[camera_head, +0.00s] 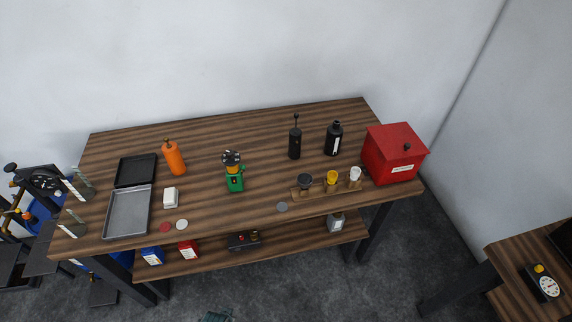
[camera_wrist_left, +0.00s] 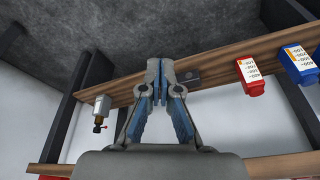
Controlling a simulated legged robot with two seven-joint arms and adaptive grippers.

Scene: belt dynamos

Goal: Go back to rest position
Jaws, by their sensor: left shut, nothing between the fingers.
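My left gripper (camera_wrist_left: 160,70) shows in the left wrist view. Its two grey fingers with blue pads meet at the tips, shut with nothing between them. Behind the fingertips is the lower shelf (camera_wrist_left: 222,55) of the workbench, seen upside down, with a dark box (camera_wrist_left: 190,76) partly hidden by the gripper. In the head view neither gripper can be made out clearly. A small teal piece (camera_head: 215,317) is cut off at the bottom edge, and I cannot tell what it is. My right gripper is not seen.
The wooden workbench (camera_head: 255,212) carries trays, an orange bottle (camera_head: 173,158), a green device (camera_head: 234,178), black bottles and a red box (camera_head: 392,158). Its lower shelf holds a blue box (camera_head: 152,256) and a red box (camera_head: 188,249). A side table (camera_head: 505,295) stands right. Floor between is clear.

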